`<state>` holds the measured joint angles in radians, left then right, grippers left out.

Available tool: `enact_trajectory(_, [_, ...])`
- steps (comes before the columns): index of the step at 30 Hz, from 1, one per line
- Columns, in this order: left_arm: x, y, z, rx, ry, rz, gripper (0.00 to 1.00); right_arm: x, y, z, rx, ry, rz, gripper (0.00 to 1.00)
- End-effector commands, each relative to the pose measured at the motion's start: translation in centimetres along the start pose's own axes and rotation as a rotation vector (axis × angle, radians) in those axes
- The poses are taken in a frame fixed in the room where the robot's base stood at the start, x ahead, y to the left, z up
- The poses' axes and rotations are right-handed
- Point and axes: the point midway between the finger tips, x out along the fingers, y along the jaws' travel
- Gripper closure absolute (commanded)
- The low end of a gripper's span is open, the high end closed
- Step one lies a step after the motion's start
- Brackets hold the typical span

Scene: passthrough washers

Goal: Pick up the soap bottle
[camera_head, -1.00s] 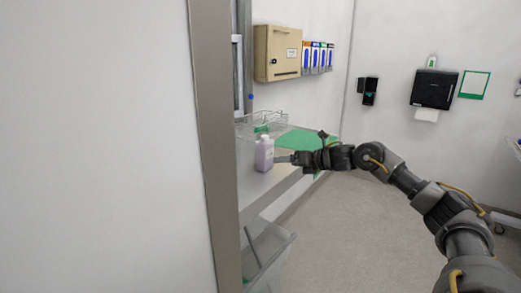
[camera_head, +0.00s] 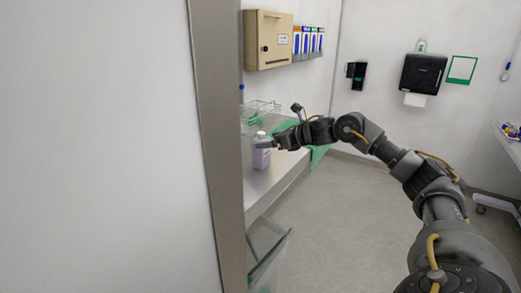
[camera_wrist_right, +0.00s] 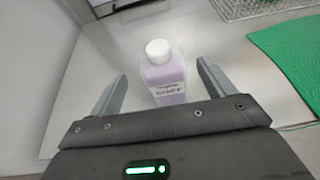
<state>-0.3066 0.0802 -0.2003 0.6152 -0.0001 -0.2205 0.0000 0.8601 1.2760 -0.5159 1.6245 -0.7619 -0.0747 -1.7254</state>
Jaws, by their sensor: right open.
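The soap bottle (camera_head: 260,152) is a pale purple bottle with a white cap. It stands upright on the metal counter (camera_head: 262,187). My right gripper (camera_head: 268,143) is beside it in the head view, its fingers reaching towards it from the right. In the right wrist view the bottle (camera_wrist_right: 164,75) stands between and just beyond the open fingers of the right gripper (camera_wrist_right: 160,88), with a gap on both sides. The label faces the wrist camera and the lower part is hidden by the gripper body. My left gripper is not in view.
A wire basket (camera_head: 263,111) and a green mat (camera_head: 318,156) lie on the counter behind the bottle. A large pale wall with a metal edge (camera_head: 215,150) fills the left side. A bin (camera_head: 266,250) stands below the counter. The floor at centre is clear.

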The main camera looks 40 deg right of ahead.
Motion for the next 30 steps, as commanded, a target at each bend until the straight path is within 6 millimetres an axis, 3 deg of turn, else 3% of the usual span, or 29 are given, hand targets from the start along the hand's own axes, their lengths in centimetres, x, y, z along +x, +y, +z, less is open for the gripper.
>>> enact_trajectory(5, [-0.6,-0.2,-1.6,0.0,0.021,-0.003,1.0,0.5,0.0,0.2,0.001,0.001,0.001,0.18])
enact_trajectory(12, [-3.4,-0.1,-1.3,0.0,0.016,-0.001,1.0,3.9,-0.3,0.1,0.004,0.0,0.004,0.18])
enact_trajectory(17, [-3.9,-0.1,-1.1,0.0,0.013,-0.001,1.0,5.2,-0.4,-0.2,0.001,-0.001,0.002,0.18])
enact_trajectory(23, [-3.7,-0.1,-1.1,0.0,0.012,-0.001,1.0,5.4,-0.4,-0.3,-0.001,-0.001,0.001,0.18])
enact_trajectory(30, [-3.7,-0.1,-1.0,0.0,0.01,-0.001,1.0,5.4,-0.4,-0.3,-0.001,-0.001,0.002,0.46])
